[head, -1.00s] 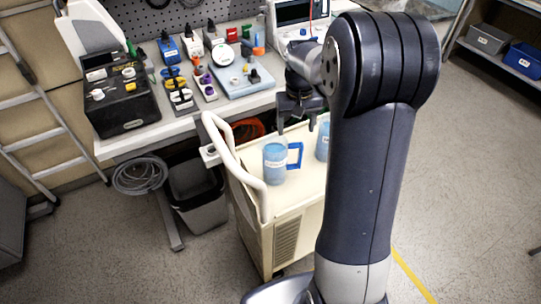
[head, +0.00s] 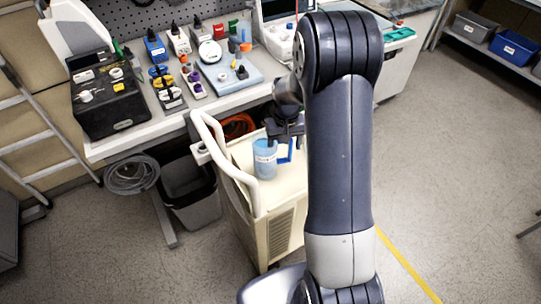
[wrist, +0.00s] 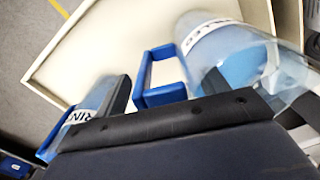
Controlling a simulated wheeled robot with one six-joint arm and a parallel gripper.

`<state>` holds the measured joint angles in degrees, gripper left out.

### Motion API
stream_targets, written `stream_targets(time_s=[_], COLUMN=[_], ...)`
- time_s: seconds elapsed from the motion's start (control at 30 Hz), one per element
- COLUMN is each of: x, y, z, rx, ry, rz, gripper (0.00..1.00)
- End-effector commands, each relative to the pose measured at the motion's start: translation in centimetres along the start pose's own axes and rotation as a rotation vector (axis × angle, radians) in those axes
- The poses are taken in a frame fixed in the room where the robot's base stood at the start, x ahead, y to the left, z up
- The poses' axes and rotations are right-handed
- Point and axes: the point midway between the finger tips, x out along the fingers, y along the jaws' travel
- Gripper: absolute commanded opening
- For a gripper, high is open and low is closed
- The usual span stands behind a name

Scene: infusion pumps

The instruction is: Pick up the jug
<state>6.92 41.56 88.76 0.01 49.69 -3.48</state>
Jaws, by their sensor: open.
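A clear jug (head: 265,162) with blue contents and a blue handle (head: 285,152) stands upright on the cream cart. In the wrist view this jug (wrist: 205,42) lies at upper right, with its blue handle (wrist: 150,64) pointing left. My gripper (head: 284,132) is open, just above and beside the handle in the head view. In the wrist view its dark fingers lie on either side of the handle; I cannot tell if they touch it. A second jug (wrist: 98,100) shows at left in the wrist view; my arm hides it in the head view.
The cart (head: 285,192) has a white push handle (head: 222,158) on its left. The workbench (head: 205,112) behind carries a black case (head: 110,95) and several small devices. A grey bin (head: 192,195) stands left of the cart. Open floor lies to the right.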

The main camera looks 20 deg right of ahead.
Motion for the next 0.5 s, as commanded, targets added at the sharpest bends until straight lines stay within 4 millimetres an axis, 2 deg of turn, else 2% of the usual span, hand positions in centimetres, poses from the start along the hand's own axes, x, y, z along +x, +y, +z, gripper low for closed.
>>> stream_targets(time_s=[0.1,0.5], x=[-0.02,-0.05], y=[0.0,0.0], z=[0.0,-0.01], rx=[0.0,0.0], ry=[0.0,0.0], rz=[0.0,0.0], gripper=[0.67,0.35])
